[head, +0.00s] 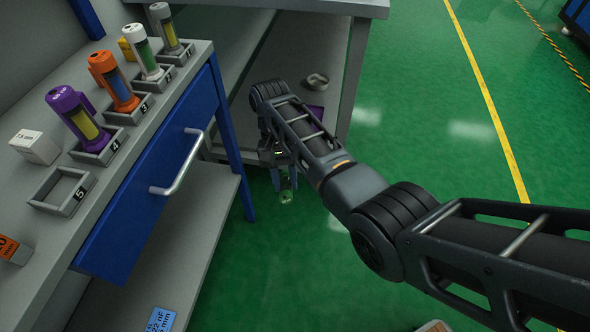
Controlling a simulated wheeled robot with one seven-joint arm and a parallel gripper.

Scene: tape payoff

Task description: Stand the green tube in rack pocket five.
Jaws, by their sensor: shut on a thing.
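Rack pocket five (43,207) is an empty square grey frame at the near end of the row on the bench top. My gripper is well to the right of it and lower.
Pockets four to one hold a purple tube (78,119), an orange tube (112,80), a white tube with a green window (141,50) and a grey tube (165,28). A white box (36,147) stands beside pocket five. A drawer handle (181,165) juts from the bench front.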

